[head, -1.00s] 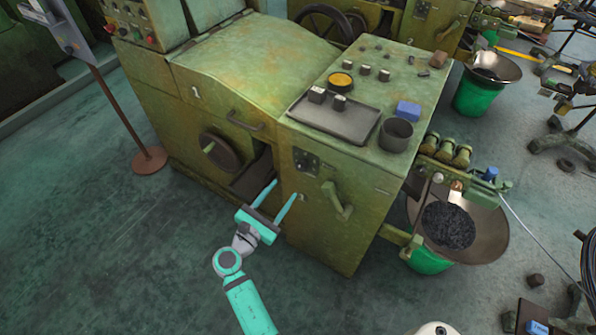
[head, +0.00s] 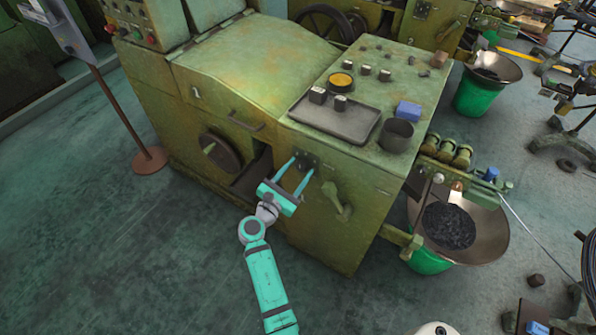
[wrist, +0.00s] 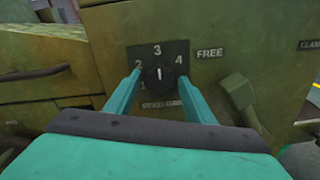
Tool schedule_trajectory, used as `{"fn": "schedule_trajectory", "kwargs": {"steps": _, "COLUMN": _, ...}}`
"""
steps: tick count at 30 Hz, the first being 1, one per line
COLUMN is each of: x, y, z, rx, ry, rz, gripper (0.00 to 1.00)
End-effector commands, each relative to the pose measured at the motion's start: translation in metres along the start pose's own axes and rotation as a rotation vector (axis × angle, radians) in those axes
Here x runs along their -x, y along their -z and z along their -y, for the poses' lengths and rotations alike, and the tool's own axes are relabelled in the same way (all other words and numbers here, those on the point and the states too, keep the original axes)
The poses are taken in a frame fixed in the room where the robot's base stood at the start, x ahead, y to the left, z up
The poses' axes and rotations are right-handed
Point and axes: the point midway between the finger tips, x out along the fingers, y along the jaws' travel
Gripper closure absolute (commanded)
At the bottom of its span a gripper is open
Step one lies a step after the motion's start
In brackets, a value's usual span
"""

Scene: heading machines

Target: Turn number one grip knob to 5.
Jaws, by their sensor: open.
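The grip knob (wrist: 159,74) is a small dark knob on a black dial plate (wrist: 157,55) on the machine's green front. Numbers 1 to 4 show around it; no 5 is visible, and the right finger covers the dial's lower right. The knob's white mark points up, toward 3. Lettering under the dial is partly hidden. In the head view the dial plate (head: 307,157) is small, at the upper front of the cabinet. My gripper (head: 302,164) is open, its fingertips at the dial. In the wrist view the fingers of my gripper (wrist: 160,76) flank the knob, with gaps on both sides.
A lever handle (head: 337,199) sticks out right of the dial. A dark opening (head: 255,172) lies to the left. A tray (head: 335,119) and a cup (head: 395,134) stand on the cabinet top. Open floor (head: 120,250) lies at the left.

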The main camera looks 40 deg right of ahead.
Motion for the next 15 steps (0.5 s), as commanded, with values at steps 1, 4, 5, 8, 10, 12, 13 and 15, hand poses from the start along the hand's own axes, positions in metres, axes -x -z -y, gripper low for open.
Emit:
{"fn": "schedule_trajectory", "kwargs": {"steps": 1, "x": 0.0000, "y": 0.0000, "z": 0.0001, "rx": 0.000, "ry": 0.000, "rz": 0.000, "gripper": 0.51}}
{"fn": "schedule_trajectory", "kwargs": {"steps": 4, "x": 0.0001, "y": 0.0000, "z": 0.0001, "rx": 0.000, "ry": 0.000, "rz": 0.000, "gripper": 0.56}}
{"fn": "schedule_trajectory", "kwargs": {"steps": 5, "x": 0.0002, "y": 0.0000, "z": 0.0001, "rx": 0.000, "ry": 0.000, "rz": 0.000, "gripper": 0.63}}
{"fn": "schedule_trajectory", "kwargs": {"steps": 8, "x": 0.0002, "y": 0.0000, "z": 0.0001, "rx": 0.000, "ry": 0.000, "rz": 0.000, "gripper": 0.87}}
{"fn": "schedule_trajectory", "kwargs": {"steps": 10, "x": 0.0003, "y": 0.0000, "z": 0.0001, "rx": 0.000, "ry": 0.000, "rz": 0.000, "gripper": 0.92}}
{"fn": "schedule_trajectory", "kwargs": {"steps": 12, "x": 0.0003, "y": 0.0000, "z": 0.0001, "rx": -0.001, "ry": 0.000, "rz": 0.000, "gripper": 0.92}}
{"fn": "schedule_trajectory", "kwargs": {"steps": 13, "x": 0.0003, "y": 0.0000, "z": 0.0001, "rx": -0.002, "ry": 0.000, "rz": 0.000, "gripper": 0.92}}
{"fn": "schedule_trajectory", "kwargs": {"steps": 15, "x": 0.0004, "y": 0.0000, "z": 0.0001, "rx": -0.007, "ry": 0.000, "rz": 0.000, "gripper": 0.92}}
